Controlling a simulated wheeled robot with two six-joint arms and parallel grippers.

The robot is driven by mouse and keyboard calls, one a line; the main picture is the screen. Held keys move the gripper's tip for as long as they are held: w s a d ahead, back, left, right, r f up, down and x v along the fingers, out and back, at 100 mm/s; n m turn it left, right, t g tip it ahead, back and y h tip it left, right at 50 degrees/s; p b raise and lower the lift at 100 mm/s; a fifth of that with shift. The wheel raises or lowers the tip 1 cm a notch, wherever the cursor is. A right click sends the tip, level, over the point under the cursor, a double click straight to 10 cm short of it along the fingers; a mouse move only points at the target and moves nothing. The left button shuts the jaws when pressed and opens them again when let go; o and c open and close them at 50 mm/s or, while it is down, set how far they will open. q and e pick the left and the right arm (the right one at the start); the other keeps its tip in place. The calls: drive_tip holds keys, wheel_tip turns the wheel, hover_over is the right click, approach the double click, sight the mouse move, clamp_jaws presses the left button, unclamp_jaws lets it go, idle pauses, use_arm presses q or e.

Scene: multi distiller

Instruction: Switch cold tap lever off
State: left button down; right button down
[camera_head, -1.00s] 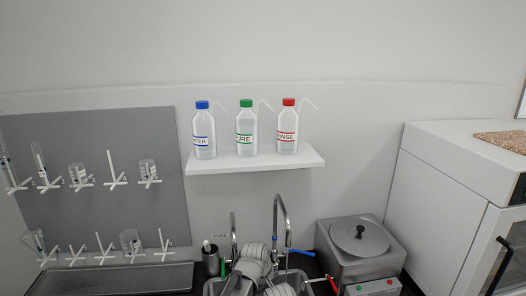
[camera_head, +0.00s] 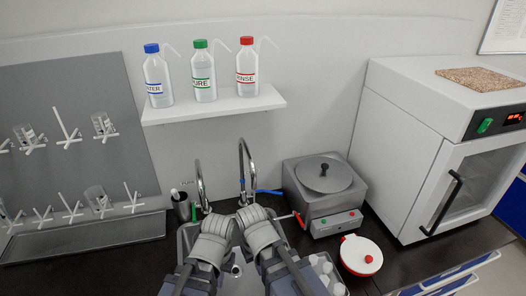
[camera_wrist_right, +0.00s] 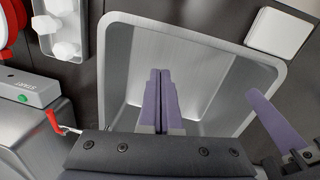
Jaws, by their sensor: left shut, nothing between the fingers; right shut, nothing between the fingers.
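The blue cold tap lever (camera_head: 268,192) sticks out to the right beside the taller curved tap (camera_head: 246,165), behind my wrists in the head view. A red lever (camera_head: 299,220) sits lower and to the right; it also shows at the left of the right wrist view (camera_wrist_right: 55,122). My left gripper (camera_head: 236,269) is mostly hidden by its own arm in the head view; its purple finger (camera_wrist_right: 255,98) shows at the right of the wrist view. My right gripper (camera_wrist_right: 160,75) is shut and empty over the metal sink (camera_wrist_right: 210,50). Neither gripper visibly touches the blue lever.
A metal bath with a lid (camera_head: 324,174) stands right of the taps. A red and white round container (camera_head: 361,256) lies in front of it. A white oven (camera_head: 430,150) stands at the far right. A shelf (camera_head: 215,106) with three bottles hangs above the taps.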

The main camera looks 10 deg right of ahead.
drive_tip(key=w+d+r+m+t+p, duration=0.1)
drive_tip(key=w+d+r+m+p, duration=0.2)
drive_tip(key=w, duration=0.9)
drive_tip(key=w+d+r+m+t+p, duration=0.1)
drive_tip(key=w+d+r+m, duration=0.3)
drive_tip(key=w, duration=0.8)
drive_tip(key=w+d+r+m+t+p, duration=0.25)
drive_tip(key=w+d, duration=0.25)
drive_tip(key=w, duration=0.7)
wheel_tip(320, 180, down, 11)
drive_tip(key=b, duration=1)
drive_tip(key=shift+s+a+n+g+h, duration=0.25)
drive_tip(key=shift+s+n+g+h, duration=0.05)
drive_tip(key=shift+s+n+g, duration=0.15)
drive_tip(key=shift+r, duration=0.15)
drive_tip(key=s+a, duration=0.2)
drive_tip(key=s, duration=0.1)
drive_tip(key=shift+s+a, duration=0.15)
drive_tip(key=shift+s, duration=0.1)
